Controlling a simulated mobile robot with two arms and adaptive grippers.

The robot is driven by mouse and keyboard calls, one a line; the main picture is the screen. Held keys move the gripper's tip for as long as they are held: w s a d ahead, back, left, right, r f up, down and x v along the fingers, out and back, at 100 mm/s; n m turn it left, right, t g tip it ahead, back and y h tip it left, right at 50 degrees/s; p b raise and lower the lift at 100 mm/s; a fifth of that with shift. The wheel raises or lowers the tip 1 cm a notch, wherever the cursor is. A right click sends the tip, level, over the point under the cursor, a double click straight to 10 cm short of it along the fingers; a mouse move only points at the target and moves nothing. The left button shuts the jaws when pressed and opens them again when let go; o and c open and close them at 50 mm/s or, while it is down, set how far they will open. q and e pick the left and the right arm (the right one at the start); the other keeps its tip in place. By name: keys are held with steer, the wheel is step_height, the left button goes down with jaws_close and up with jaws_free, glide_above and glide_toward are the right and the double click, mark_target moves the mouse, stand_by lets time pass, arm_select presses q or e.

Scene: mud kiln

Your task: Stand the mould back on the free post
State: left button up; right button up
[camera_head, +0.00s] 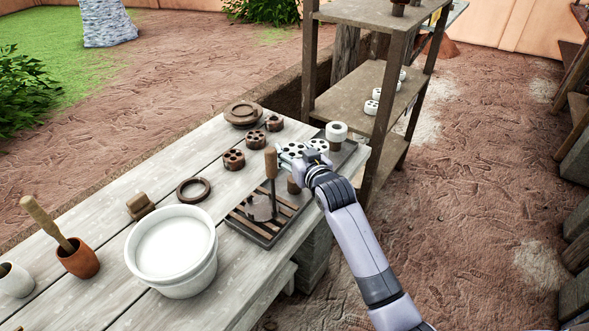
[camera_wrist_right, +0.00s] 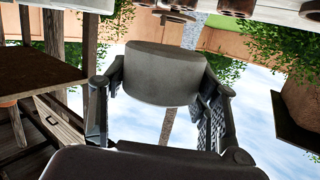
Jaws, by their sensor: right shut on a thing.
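My right gripper (camera_head: 297,151) is above the dark slatted rack (camera_head: 238,229), shut on a pale mould (camera_head: 291,149) with dark holes. In the right wrist view the held mould (camera_wrist_right: 163,73) is a broad grey rounded block between the two fingers (camera_wrist_right: 160,105). A short brown post (camera_head: 293,185) with nothing on it stands on the rack, just below and left of the gripper. At the rack's far end a white ring-shaped mould (camera_head: 336,130) sits on another brown post (camera_head: 335,145). Another pale holed face (camera_head: 318,145) shows beside the gripper, partly hidden. My left gripper is not in view.
Brown holed discs (camera_head: 234,159), a ring (camera_head: 193,190), a white bucket (camera_head: 172,250) and a clay cup (camera_head: 79,259) are on the table (camera_head: 150,178). A shelf unit (camera_head: 349,90) stands close behind.

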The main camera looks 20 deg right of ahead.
steer(key=shift+f, duration=2.95)
steer(key=o, duration=1.1)
steer(key=shift+f, duration=0.1)
steer(key=v, duration=1.2)
